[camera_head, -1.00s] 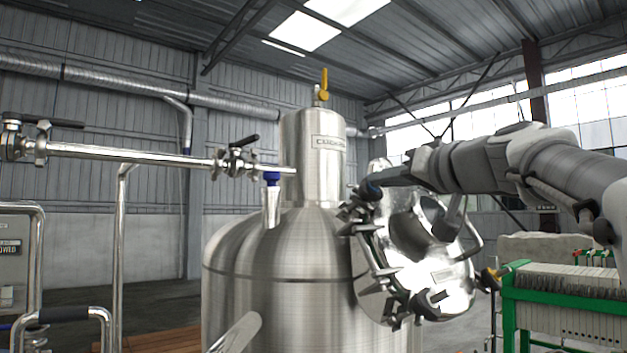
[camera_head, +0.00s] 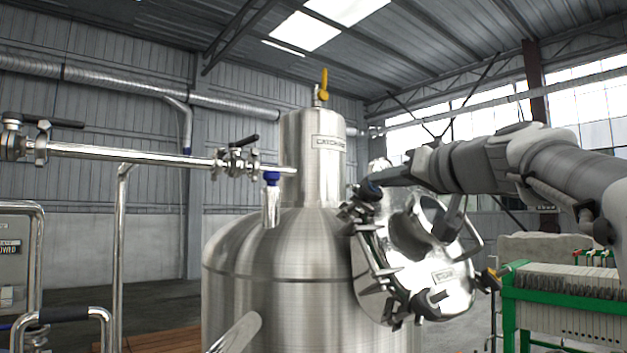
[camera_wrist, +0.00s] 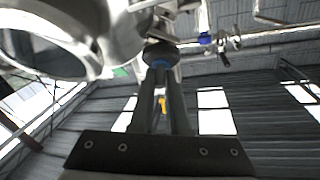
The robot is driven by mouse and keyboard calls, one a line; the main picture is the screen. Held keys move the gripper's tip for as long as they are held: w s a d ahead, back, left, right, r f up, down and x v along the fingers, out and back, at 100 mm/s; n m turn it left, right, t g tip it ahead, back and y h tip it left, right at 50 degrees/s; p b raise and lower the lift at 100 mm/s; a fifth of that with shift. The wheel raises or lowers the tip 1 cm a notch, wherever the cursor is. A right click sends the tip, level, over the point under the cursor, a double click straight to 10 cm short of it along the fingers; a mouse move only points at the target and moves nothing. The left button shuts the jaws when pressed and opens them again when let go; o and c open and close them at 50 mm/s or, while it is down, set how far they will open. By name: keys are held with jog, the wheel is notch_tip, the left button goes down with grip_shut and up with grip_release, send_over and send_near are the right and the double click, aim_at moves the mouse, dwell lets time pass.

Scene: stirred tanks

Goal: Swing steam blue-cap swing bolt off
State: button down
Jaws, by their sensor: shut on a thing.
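The steel tank (camera_head: 285,270) stands mid-view. Its round manway lid (camera_head: 432,285) faces me on the tank's right side, ringed by several dark-knobbed clamps. The blue-cap swing bolt (camera_head: 371,187) is at the upper left of the lid's rim. My gripper (camera_head: 378,183) reaches it from the right and is shut on its cap. In the wrist view, the two fingers (camera_wrist: 160,72) close around the dark cap with a blue band (camera_wrist: 159,63). The fingers hide part of the cap, and the bolt's shank is hard to make out.
A steam pipe with a valve (camera_head: 236,162) and a blue-collared fitting (camera_head: 272,179) runs in from the left. A yellow-handled valve (camera_head: 323,88) tops the tank. A green-framed filter press (camera_head: 560,300) stands at right. A lid handle (camera_head: 474,240) projects below my arm.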

jog(key=shift+s+a+r, duration=0.1)
jog(key=shift+a+r, duration=0.15)
jog(key=shift+r, duration=0.05)
